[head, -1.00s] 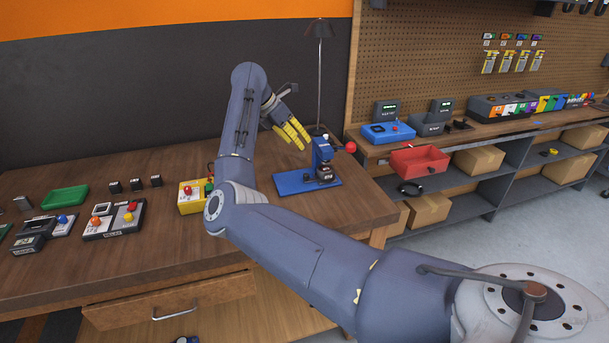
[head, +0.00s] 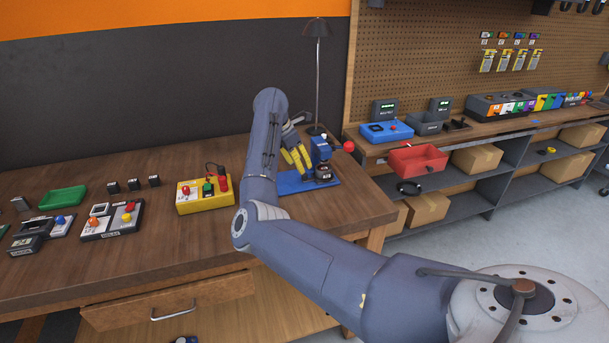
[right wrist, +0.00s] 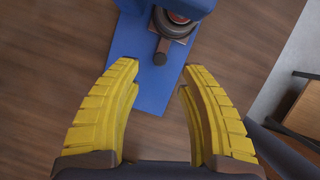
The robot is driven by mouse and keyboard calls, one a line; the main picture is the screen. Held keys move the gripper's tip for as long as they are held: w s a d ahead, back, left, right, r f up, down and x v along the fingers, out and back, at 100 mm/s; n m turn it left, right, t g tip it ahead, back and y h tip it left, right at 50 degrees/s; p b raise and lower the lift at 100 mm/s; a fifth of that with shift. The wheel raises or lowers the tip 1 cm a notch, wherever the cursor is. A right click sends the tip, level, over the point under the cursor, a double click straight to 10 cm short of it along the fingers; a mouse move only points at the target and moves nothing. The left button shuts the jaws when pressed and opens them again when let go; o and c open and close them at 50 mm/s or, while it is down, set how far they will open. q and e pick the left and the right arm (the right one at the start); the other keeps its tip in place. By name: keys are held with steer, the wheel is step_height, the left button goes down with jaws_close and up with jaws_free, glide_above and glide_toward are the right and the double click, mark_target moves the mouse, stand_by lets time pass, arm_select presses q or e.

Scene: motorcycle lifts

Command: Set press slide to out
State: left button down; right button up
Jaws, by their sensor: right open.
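The press is a blue machine (head: 321,150) with a red ball-ended lever (head: 348,146), standing on a blue base plate (head: 293,186) near the right end of the wooden workbench. Its slide (head: 323,172) is a dark round part low on the press. It also shows in the right wrist view (right wrist: 173,24), with a short dark knob (right wrist: 161,52) below it. My right gripper (head: 297,158) has yellow fingers and is open just left of the press. In the right wrist view my open fingers (right wrist: 158,76) are over the blue plate, with nothing between them. My left gripper is out of view.
A yellow box (head: 205,197) with red and green controls stands left of my arm. A lamp (head: 317,80) stands behind the press. Further left are a green tray (head: 63,198) and several control boxes. A red bin (head: 418,160) sits on the shelf unit at right.

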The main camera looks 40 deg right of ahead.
mark_target(305, 173)
steer(key=shift+x, duration=3.05)
jaws_close()
